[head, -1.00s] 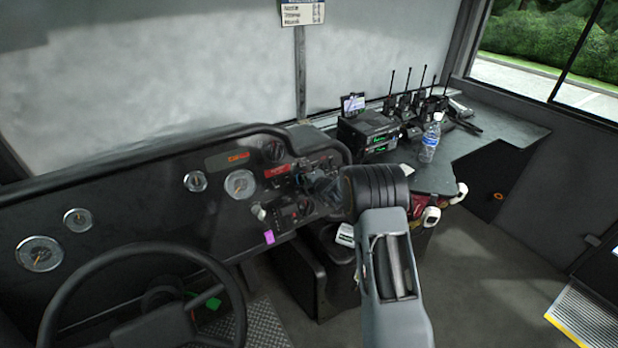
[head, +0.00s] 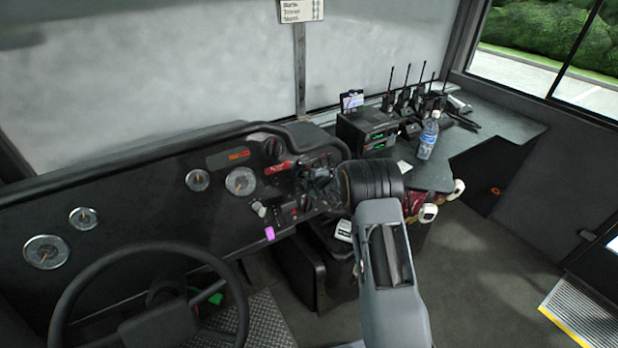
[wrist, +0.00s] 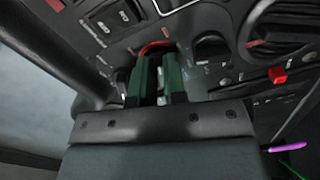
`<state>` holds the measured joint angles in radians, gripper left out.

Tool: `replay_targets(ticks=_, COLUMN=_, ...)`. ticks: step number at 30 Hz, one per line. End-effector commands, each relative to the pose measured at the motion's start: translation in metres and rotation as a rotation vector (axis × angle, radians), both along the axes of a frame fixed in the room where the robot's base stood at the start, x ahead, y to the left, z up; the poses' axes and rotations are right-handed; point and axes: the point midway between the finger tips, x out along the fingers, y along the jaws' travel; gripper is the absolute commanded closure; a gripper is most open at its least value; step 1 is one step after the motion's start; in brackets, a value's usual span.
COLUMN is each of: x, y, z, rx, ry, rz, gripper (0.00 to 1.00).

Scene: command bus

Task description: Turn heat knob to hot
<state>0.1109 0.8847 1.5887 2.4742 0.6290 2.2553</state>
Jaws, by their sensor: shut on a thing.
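My gripper (wrist: 158,72) has its two green fingers pressed up to the dashboard panel in the wrist view. They are shut on what appears to be the heat knob, at a red arc (wrist: 155,47) printed on the panel. The fingers hide most of the knob, so I cannot tell its setting. In the head view my gripper (head: 320,188) is at the right end of the dashboard (head: 150,185), and my forearm blocks part of the panel.
Another dark round knob (wrist: 211,46) and a large dial (wrist: 283,28) sit right of the fingers. A red switch (wrist: 278,75) is nearby. The steering wheel (head: 75,288) is at lower left. A water bottle (head: 428,136) and a radio (head: 366,131) stand on the side counter.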

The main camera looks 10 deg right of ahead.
Motion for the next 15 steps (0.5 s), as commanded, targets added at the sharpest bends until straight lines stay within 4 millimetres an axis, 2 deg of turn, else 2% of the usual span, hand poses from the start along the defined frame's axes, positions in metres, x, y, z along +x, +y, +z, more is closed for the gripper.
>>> replay_targets(ticks=11, x=-0.0002, y=-0.0002, z=-0.0007, rx=0.007, ry=0.003, rz=-0.003, gripper=1.0)
replay_targets(ticks=12, x=-0.0002, y=-0.0002, z=-0.0007, rx=0.007, ry=0.003, rz=-0.003, gripper=0.86)
replay_targets(ticks=15, x=-0.0002, y=-0.0001, z=-0.0007, rx=0.006, ry=0.003, rz=-0.003, gripper=0.78)
